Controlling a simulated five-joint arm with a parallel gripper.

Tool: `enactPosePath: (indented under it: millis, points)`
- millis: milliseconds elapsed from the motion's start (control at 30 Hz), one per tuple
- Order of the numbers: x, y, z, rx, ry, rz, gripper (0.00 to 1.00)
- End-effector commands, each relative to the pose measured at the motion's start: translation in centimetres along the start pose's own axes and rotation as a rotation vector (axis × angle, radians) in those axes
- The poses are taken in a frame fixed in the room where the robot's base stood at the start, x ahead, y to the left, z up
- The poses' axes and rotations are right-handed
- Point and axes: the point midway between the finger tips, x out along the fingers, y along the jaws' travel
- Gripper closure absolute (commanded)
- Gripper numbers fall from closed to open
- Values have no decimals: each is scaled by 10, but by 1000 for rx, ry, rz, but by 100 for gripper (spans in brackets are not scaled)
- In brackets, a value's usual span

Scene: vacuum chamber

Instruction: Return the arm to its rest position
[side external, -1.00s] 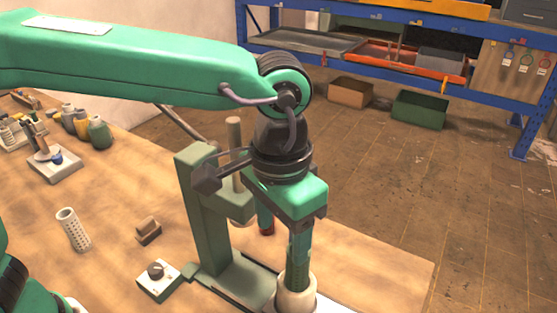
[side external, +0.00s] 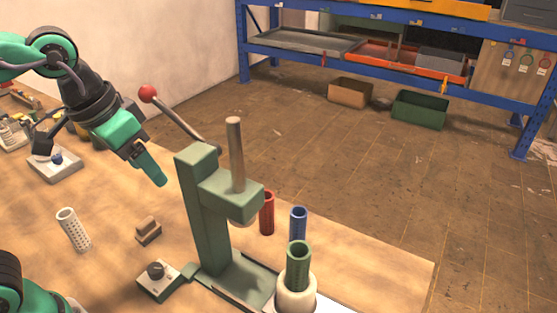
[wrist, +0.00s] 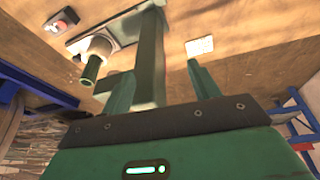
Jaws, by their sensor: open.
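My gripper (side external: 156,172) is raised at the left in the side external view, tilted down to the right, above the bench and left of the green press (side external: 202,215). It is open and holds nothing. In the wrist view its two fingers stand apart (wrist: 160,72) with nothing held between them. The tube also shows in the wrist view (wrist: 90,72).
The press has an upright rod and a red-knobbed lever (side external: 148,93) close to the right of my gripper. Red (side external: 267,214) and blue (side external: 298,222) tubes stand beyond the holder. A white perforated tube (side external: 73,230), brown block (side external: 148,230) and knobbed box (side external: 157,280) occupy the bench.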

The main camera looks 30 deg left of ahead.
Motion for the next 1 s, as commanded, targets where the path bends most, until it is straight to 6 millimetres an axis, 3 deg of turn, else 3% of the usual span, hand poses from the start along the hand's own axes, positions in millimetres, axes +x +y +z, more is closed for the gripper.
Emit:
enactPosePath:
  millis: [200, 400, 1000]
  points:
    - [10, -53, 30, -75, 100, -55, 39]
    - [18, -81, 51, -110, 159, -101, 39]
    - [22, -89, 59, -119, 179, -120, 39]
